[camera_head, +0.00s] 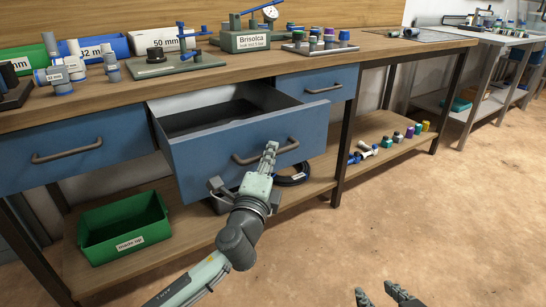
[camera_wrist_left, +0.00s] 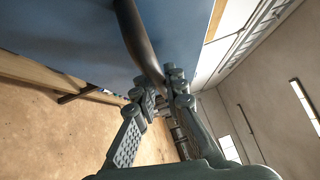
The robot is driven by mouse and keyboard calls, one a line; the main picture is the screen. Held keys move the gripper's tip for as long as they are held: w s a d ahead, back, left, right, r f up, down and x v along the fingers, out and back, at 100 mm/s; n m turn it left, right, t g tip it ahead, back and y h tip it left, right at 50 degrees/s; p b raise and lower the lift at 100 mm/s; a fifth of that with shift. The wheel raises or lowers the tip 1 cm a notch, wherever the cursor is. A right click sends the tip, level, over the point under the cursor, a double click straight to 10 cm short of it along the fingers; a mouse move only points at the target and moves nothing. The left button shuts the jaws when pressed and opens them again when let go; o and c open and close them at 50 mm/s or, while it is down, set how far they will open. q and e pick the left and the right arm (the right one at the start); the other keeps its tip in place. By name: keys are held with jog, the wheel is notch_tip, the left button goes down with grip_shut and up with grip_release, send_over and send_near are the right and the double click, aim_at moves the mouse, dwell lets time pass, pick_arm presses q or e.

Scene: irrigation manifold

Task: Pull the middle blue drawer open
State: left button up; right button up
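The middle blue drawer (camera_head: 215,157) stands pulled well out from the bench, its dark inside showing. Its grey bar handle (camera_head: 292,145) is on the front. My left gripper (camera_head: 242,166) is in front of the drawer, with its fingers spread. One finger overlaps the handle in the head view. In the left wrist view, the handle (camera_wrist_left: 140,40) runs down to the gap between the fingertips of my left gripper (camera_wrist_left: 157,88); I cannot tell whether they touch it. My right gripper (camera_head: 385,294) shows at the bottom edge, fingers apart and empty, away from the drawer.
Closed blue drawers flank it at left (camera_head: 75,148) and right (camera_head: 335,82). A green bin (camera_head: 125,225) and a dark coil (camera_head: 292,176) are on the lower shelf. Fittings and boxes stand on the wooden benchtop (camera_head: 110,100). The floor (camera_head: 420,200) at right is clear.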

pick_arm(q)
jog(key=o, duration=0.5)
jog(key=shift+c, duration=0.2)
jog(key=v, duration=1.2)
jog(key=shift+a, duration=0.1)
jog(key=s+a+f+n+g+y+p, duration=0.2)
jog(key=a+f+n+g+y, duration=0.15)
jog(key=a+f+n, duration=0.4)
jog(key=s+a+f+n+g+y+p, duration=0.25)
jog(key=a+f+n+g, duration=0.25)
jog(key=a+f, duration=0.4)
jog(key=s+a+f+n+g+p, duration=0.1)
jog(key=s+a+f+n+g, duration=0.1)
jog(key=s+f, duration=0.4)
jog(key=s+a+f+n+g+h+p, duration=0.1)
jog(key=s+f+n+g, duration=0.4)
jog(key=s, duration=0.6)
jog(key=shift+a+f+g+h+p, duration=0.3)
jog(key=shift+a+f+g+p, duration=0.15)
jog(key=shift+a+f, duration=0.35)
pick_arm(e)
jog(key=s+d+f+g+h, duration=0.1)
jog(key=s+d+f+g, duration=0.3)
jog(key=f, duration=0.4)
jog(key=s+d+f+m+g+h, duration=0.1)
jog(key=s+d+f+g, duration=0.3)
jog(key=f, duration=0.4)
jog(key=shift+s+d+f+h, duration=0.15)
jog(key=shift+s+d+h, duration=0.25)
jog(key=shift+s+d, duration=0.45)
